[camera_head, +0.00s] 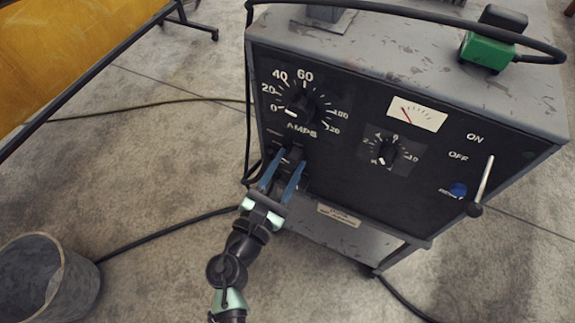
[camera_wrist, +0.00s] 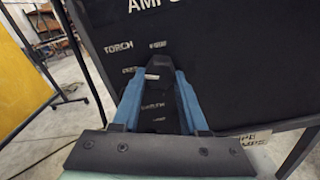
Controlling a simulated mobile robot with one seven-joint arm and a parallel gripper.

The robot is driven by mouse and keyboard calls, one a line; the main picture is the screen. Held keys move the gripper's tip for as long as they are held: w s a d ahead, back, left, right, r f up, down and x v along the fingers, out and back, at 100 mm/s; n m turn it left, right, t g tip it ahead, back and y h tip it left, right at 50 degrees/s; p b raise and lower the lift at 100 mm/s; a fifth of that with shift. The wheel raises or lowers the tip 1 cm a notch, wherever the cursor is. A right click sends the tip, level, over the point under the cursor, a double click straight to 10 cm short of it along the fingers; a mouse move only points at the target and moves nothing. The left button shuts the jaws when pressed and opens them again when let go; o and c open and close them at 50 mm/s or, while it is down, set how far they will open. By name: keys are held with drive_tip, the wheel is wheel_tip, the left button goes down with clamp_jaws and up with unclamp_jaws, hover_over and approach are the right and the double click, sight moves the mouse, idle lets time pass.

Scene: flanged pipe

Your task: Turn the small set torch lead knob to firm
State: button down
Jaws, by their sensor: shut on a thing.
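The small torch lead knob (camera_wrist: 157,66) is black and sits low on the left of the welder's dark front panel, under the AMPS dial. In the wrist view it stands between my blue fingertips, with a short white mark on it lying nearly level. A label reading TORCH is up and left of it; other small labels around it are too blurred to read surely. My gripper (camera_head: 287,163) is shut on the knob, reaching up from below in the head view. The fingers hide much of the knob there.
The large AMPS dial (camera_head: 299,104) is just above my gripper. A smaller dial (camera_head: 386,152), a meter (camera_head: 417,113), a blue button (camera_head: 458,189) and a lever (camera_head: 482,188) are to the right. A black cable hangs down the welder's left edge. A bucket (camera_head: 45,279) stands lower left.

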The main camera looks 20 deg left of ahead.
drive_tip(key=m+b, duration=0.4)
drive_tip(key=m, duration=0.3)
drive_tip(key=shift+a, duration=0.15)
drive_tip(key=m+b, duration=0.2)
drive_tip(key=m, duration=0.1)
drive_tip(key=shift+m, duration=0.3)
drive_tip(key=shift+r+m+b, duration=0.15)
drive_tip(key=shift+m+b, duration=0.85)
drive_tip(key=shift+m, duration=0.4)
drive_tip(key=shift+c, duration=2.2)
unclamp_jaws()
drive_tip(key=shift+r, duration=0.1)
drive_tip(key=s, duration=1.3)
drive_tip(key=shift+a+p, duration=0.25)
drive_tip(key=shift+p, duration=0.1)
